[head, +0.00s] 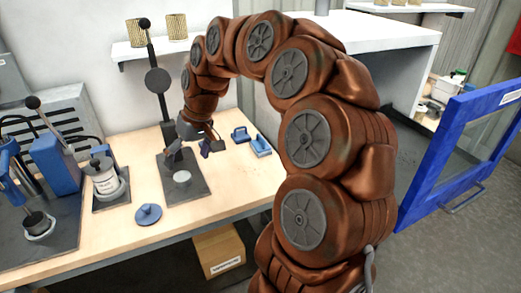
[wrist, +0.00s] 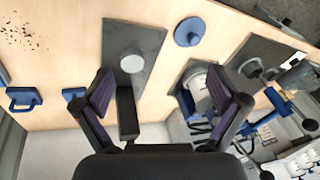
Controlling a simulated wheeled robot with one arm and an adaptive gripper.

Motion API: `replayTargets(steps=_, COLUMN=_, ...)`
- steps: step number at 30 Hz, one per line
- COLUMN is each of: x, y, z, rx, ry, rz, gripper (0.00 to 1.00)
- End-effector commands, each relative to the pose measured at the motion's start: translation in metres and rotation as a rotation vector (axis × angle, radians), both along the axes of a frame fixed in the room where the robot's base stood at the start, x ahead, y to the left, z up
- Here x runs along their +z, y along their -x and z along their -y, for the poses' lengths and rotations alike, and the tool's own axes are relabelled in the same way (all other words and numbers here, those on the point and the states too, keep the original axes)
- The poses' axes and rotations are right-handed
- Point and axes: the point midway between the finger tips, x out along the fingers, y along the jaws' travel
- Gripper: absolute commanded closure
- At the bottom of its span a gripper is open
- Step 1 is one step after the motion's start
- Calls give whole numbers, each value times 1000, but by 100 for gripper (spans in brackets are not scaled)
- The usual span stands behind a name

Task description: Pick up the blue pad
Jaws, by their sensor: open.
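Several blue pieces lie on the wooden bench, and I cannot tell for certain which is the pad. A flat light-blue block (head: 260,146) lies on the right of the bench in the head view. My gripper (wrist: 160,80) is open and empty above the bench. Another blue piece (wrist: 72,94) is partly hidden by its left finger.
A black press stand (head: 160,92) with a grey base plate (head: 185,190) rises beside my gripper. A white canister (head: 106,182) and a blue machine (head: 56,165) stand to the left. A blue-framed door (head: 425,165) is at right. Bare bench surrounds the disc.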

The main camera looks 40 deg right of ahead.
Motion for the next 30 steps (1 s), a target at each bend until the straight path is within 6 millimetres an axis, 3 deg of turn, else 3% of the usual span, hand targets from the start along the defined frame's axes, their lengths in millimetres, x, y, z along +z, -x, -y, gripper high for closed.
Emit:
replayTargets(steps=3, x=-11, y=-35, z=53, rx=-70, ry=-17, rz=47, gripper=3)
replayTargets(steps=9, x=-37, y=-68, z=156, rx=-206, ry=-14, rz=110, gripper=3)
replayTargets(steps=15, x=-69, y=-68, z=261, rx=-350, ry=22, rz=145, gripper=3)
replayTargets(steps=18, x=-83, y=-61, z=300, rx=-405, ry=42, rz=150, gripper=3)
replayTargets(steps=24, x=-96, y=-50, z=334, rx=-452, ry=67, rz=152, gripper=3)
replayTargets(steps=30, x=-111, y=-57, z=337, rx=-456, ry=68, rz=150, gripper=3)
